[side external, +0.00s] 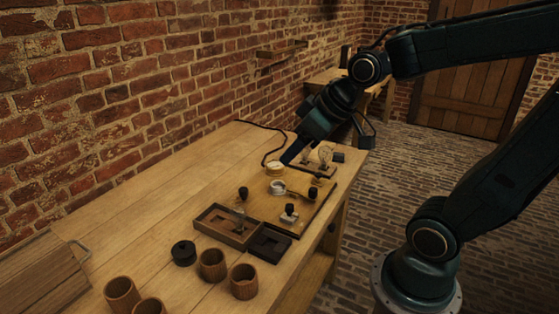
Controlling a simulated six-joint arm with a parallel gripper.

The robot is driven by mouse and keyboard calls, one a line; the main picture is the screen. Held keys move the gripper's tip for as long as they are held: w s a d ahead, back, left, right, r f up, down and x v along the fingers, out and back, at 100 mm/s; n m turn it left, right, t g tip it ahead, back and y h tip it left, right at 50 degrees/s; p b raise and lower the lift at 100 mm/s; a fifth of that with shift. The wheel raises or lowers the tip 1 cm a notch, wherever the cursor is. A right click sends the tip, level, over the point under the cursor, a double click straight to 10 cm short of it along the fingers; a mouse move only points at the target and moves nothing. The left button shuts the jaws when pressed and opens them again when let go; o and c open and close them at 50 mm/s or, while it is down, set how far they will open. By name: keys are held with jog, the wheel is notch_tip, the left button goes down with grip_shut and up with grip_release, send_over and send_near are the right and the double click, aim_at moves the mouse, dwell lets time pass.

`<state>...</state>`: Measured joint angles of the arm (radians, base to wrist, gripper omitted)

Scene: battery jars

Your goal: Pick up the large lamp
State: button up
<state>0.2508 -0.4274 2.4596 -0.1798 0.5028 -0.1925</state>
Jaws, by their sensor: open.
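The large lamp (325,153) appears to be the clear glass bulb at the far end of the table, upright on a small wooden base (306,167). My gripper (288,160) is just left of it in the picture, pointing down and to the left. It is open, and I see nothing between its fingers. Its tips are dark and small here, so their exact height above the table is unclear. A smaller glass piece, perhaps another lamp, stands in the open wooden box (208,219) nearer the camera.
A wooden board (310,201) holds several small black-knobbed parts and a pale round dish (277,187). A pale round jar (273,168) stands near my gripper. Wooden cups (244,282) and a black round lid (183,253) are nearer.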

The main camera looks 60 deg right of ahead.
jog(key=w+d+f+m+t+h, duration=0.15)
jog(key=w+d+f+t, duration=0.4)
jog(key=w+d, duration=0.8)
jog(key=s+d+f+m+h, duration=0.3)
jog(key=s+d+f, duration=0.15)
jog(key=d, duration=0.65)
jog(key=s+d+f+m+h, duration=0.35)
jog(key=d+f, duration=0.25)
jog(key=d, duration=0.4)
send_over(305, 151)
jog(key=s, duration=0.3)
jog(key=shift+f+g, duration=0.45)
jog(key=shift+f, duration=0.9)
jog(key=shift+x, duration=2.6)
jog(key=shift+r, duration=0.1)
